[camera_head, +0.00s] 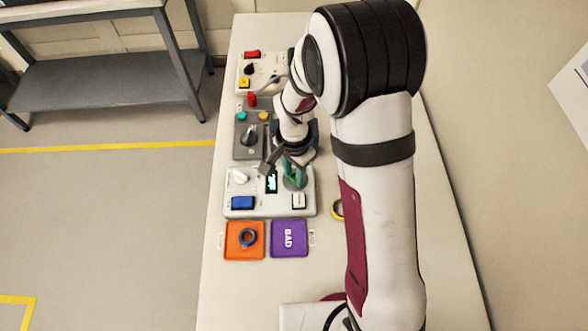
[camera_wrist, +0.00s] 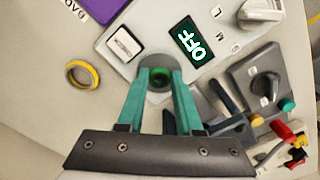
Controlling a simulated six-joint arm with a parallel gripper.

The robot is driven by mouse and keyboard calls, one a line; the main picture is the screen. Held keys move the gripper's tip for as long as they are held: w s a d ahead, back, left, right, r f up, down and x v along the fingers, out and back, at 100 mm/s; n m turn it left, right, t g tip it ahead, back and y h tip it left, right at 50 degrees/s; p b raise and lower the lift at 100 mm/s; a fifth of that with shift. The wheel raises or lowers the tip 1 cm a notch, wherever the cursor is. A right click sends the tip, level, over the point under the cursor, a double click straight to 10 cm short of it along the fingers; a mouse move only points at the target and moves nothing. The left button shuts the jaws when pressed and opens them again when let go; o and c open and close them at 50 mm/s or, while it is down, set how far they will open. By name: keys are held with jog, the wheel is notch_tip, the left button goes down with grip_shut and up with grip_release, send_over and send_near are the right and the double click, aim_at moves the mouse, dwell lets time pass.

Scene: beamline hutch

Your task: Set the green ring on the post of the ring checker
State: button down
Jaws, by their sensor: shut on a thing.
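The ring checker (camera_head: 270,209) is a pale box with a white knob, a blue button, a white button and a small display. In the wrist view the checker (camera_wrist: 150,22) display reads OFF. My gripper (camera_wrist: 160,78), with teal fingers, is shut on the green ring (camera_wrist: 160,71), over the checker's grey round seat (camera_wrist: 150,60). In the head view my gripper (camera_head: 294,178) is at the checker's right part, partly covering the seat. The post is not clearly visible; I cannot tell whether the ring is around it.
A yellow ring (camera_wrist: 84,72) lies on the table right of the checker in the head view. A dark grey knob box (camera_head: 243,152) stands behind the checker.

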jog(key=c, duration=0.5)
grip_release()
notch_tip(320, 180, up, 16)
jog(key=s+d+r+n+y, duration=0.1)
jog(key=s+d, duration=0.1)
jog(key=s, duration=0.8)
jog(key=s+d+n, duration=0.2)
jog(key=s+d, duration=0.1)
jog(key=s, duration=0.8)
jog(key=shift+s+d+r+y, duration=0.2)
jog(key=shift+r+y, duration=0.2)
